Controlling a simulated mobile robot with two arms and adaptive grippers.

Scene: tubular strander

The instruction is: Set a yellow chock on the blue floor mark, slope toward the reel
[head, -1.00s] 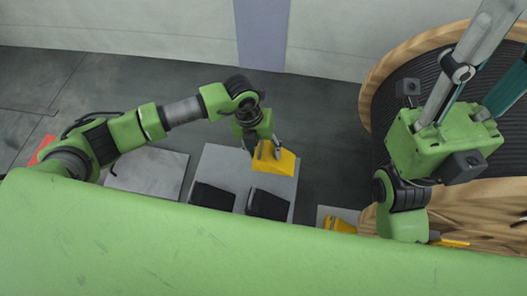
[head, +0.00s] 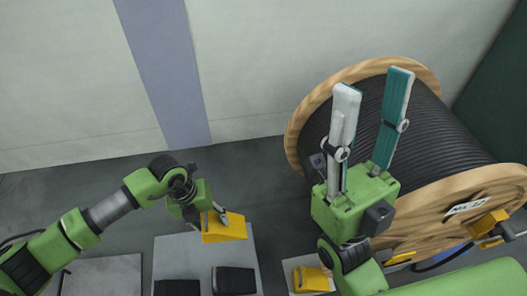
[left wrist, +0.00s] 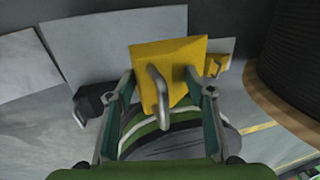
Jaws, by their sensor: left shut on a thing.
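A yellow chock (head: 225,229) with a grey handle is held by my left gripper (head: 205,217), above a grey plate in the head view. In the left wrist view the chock (left wrist: 180,62) lies between the fingers of my left gripper (left wrist: 160,82). My right gripper (head: 372,85) points up in front of the reel, its two long fingers apart and nothing between them. The reel (head: 420,135) has wooden flanges and black cable. A thin blue strip (head: 440,261) lies by the reel's right flange; I cannot tell whether it is the floor mark.
A grey plate (head: 190,257) bears two black blocks (head: 234,281). Another yellow chock (head: 311,279) sits on a small plate to the right. Yellow pieces (head: 490,224) stand by the reel's right flange. Dark floor (head: 275,190) is clear between plate and reel.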

